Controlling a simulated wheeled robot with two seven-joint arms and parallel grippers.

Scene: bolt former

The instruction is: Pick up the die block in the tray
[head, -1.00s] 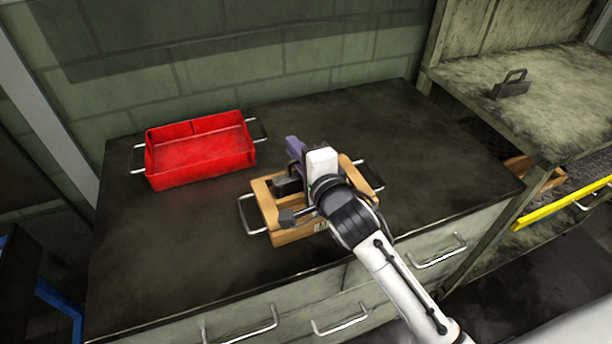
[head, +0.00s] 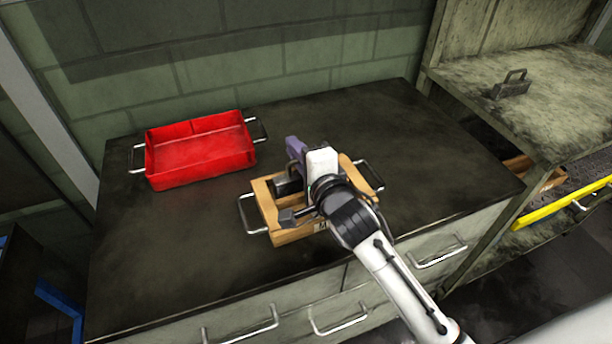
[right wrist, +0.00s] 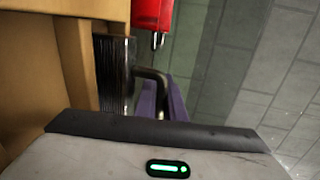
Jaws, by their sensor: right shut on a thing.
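The wooden tray (head: 264,205) with metal side handles stands on the dark bench top, right of the red bin. The die block (head: 287,187), a dark metal block, shows partly inside it. My right gripper (head: 291,184) reaches down over the tray and is shut on the die block, hiding much of it. In the right wrist view the block (right wrist: 114,72) shows its ridged metal side next to the wooden tray wall (right wrist: 74,60), with a dark bent handle (right wrist: 153,78) beside a purple finger. I cannot tell whether the block is clear of the tray floor. My left gripper is not in view.
An empty-looking red bin (head: 200,170) with metal handles stands at the back left of the bench (head: 190,250). The bench is clear around both containers. A shelf unit (head: 530,110) at the right bears another dark handled block (head: 511,86). A brick wall runs behind.

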